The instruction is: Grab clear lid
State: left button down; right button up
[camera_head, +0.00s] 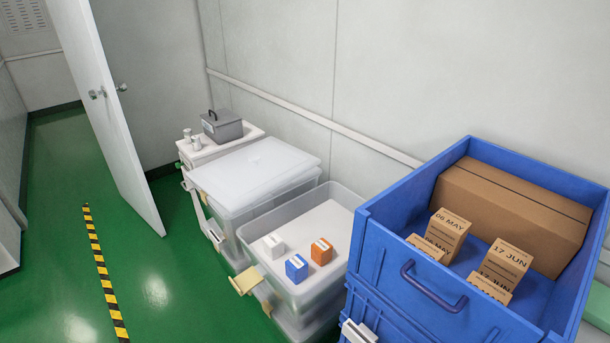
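The clear lid (255,166) is a translucent, whitish sheet. It lies on top of a closed clear bin (232,207) in the middle of the head view, tilted slightly or seen at an angle. Nothing rests on the lid. Neither of my grippers shows in the head view, so I cannot see their distance from the lid.
An open clear bin (345,195) in front holds a white, a blue (296,267) and an orange block (321,251). A blue crate (378,250) with cartons stands at right. A grey toolbox (222,126) sits behind. A wall backs them; green floor (165,270) lies clear at left.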

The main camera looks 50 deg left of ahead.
aim_at(238, 179)
jog(key=u, duration=0.4)
jog(key=j+u, duration=0.1)
jog(key=u, duration=0.75)
jog(key=j+u, duration=0.1)
jog(key=u, duration=0.75)
